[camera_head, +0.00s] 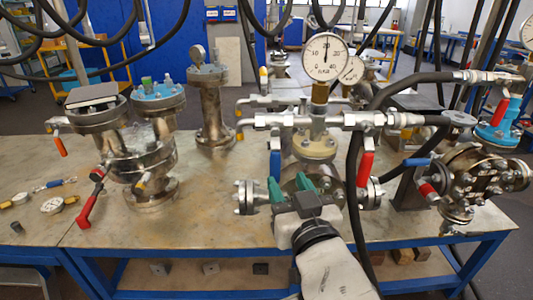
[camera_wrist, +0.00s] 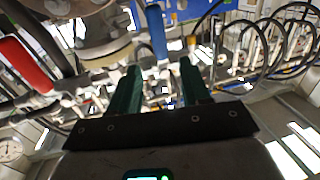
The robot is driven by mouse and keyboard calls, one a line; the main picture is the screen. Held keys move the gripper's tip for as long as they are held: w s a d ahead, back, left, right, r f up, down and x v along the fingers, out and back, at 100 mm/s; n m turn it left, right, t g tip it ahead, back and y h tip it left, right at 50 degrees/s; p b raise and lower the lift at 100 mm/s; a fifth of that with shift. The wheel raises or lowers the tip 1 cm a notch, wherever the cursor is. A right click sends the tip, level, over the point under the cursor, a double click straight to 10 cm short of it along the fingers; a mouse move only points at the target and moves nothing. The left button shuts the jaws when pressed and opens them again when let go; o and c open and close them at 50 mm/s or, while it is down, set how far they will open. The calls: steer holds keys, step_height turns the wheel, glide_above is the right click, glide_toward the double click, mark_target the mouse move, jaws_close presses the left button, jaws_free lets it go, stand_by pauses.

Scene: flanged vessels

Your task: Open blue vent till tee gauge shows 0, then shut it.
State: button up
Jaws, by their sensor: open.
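The blue vent handle (camera_head: 275,165) hangs downward from the left part of the horizontal pipe tee in the head view. In the wrist view the blue handle (camera_wrist: 156,32) shows beyond and between my fingertips, apart from them as far as I can tell. My gripper (camera_head: 290,183) has green fingers, spread and empty, just below the handle; its fingers also fill the middle of the wrist view (camera_wrist: 160,80). The tee gauge (camera_head: 325,56) stands upright above the pipe, with a white dial; its needle is too small to read surely.
A red handle (camera_head: 366,167) hangs to the right of the blue one and shows in the wrist view (camera_wrist: 24,66). A second gauge (camera_head: 352,70) stands partly behind the tee gauge. Black hoses (camera_head: 354,190) run down at the right. Bare bench top (camera_head: 215,210) lies to the left.

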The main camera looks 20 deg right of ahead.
mark_target(276, 163)
steer(key=w, duration=0.6)
steer(key=w+d+p, duration=0.1)
steer(key=w, duration=0.2)
steer(key=shift+w, duration=0.15)
jaws_close()
stand_by(0.3)
